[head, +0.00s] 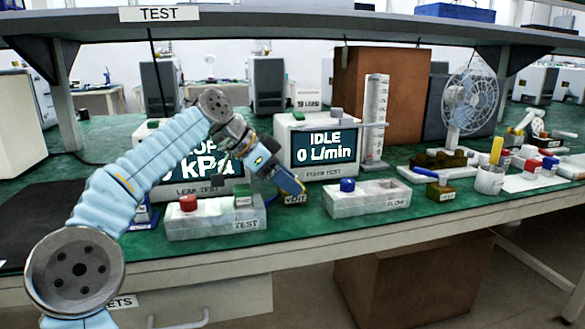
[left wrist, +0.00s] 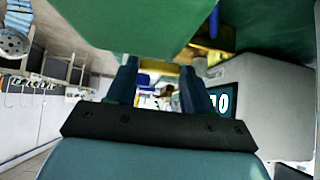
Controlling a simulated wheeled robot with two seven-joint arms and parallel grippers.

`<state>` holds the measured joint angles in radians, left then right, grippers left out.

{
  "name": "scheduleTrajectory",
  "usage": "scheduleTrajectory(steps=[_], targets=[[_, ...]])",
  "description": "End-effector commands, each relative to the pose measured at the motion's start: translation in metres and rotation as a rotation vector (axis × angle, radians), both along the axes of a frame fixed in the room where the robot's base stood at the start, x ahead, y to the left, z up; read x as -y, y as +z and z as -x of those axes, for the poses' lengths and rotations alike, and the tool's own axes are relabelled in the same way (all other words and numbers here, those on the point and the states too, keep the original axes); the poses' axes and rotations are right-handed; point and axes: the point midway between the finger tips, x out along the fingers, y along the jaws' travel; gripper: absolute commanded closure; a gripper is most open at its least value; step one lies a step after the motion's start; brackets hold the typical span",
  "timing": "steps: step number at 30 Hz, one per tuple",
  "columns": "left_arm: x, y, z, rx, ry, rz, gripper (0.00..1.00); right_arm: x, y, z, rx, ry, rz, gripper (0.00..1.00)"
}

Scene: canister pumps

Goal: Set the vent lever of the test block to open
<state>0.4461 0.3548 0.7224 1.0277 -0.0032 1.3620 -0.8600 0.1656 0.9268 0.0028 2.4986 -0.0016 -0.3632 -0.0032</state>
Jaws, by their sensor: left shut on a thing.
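A small brass block (head: 294,198) with a label too small to read surely stands on the green bench. My left gripper (head: 292,184) reaches down over it from the left and is shut on its lever, which the fingers mostly hide. In the left wrist view, the fingers (left wrist: 157,85) have a yellow bar (left wrist: 160,68) between their tips, and brass (left wrist: 213,42) shows beside them. Another brass block (head: 440,191), labelled TEST, stands farther right with a blue lever (head: 425,172) pointing left. The lever angle at my gripper cannot be told. My right gripper is not in view.
A white TEST unit (head: 213,226) with a red knob stands left of my gripper, and a white FLOW unit (head: 373,201) with a blue knob stands right. Behind are the leak test screen (head: 205,166) and the IDLE 0 L/min display (head: 324,147). A shelf (head: 300,22) spans above.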

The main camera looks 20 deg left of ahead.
Motion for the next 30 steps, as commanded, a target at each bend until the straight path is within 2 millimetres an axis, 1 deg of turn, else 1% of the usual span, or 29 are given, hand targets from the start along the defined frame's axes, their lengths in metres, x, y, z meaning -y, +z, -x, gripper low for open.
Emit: scheduleTrajectory(steps=[1,3,9,12,18,30], targets=[[-0.003,0.006,0.000,-0.003,-0.031,0.001,1.00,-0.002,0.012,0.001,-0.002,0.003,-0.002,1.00],[-0.006,0.006,0.000,-0.003,-0.081,0.001,1.00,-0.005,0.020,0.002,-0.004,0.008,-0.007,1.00],[-0.012,0.005,0.000,-0.001,-0.193,0.000,1.00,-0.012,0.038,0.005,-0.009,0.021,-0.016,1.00],[-0.014,0.004,-0.001,-0.001,-0.230,0.000,1.00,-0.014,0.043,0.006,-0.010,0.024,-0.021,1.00],[-0.016,0.002,-0.001,0.002,-0.272,-0.001,1.00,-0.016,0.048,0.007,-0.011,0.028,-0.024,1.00],[-0.017,0.000,-0.001,0.002,-0.279,-0.002,1.00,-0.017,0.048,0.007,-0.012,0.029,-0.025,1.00]])
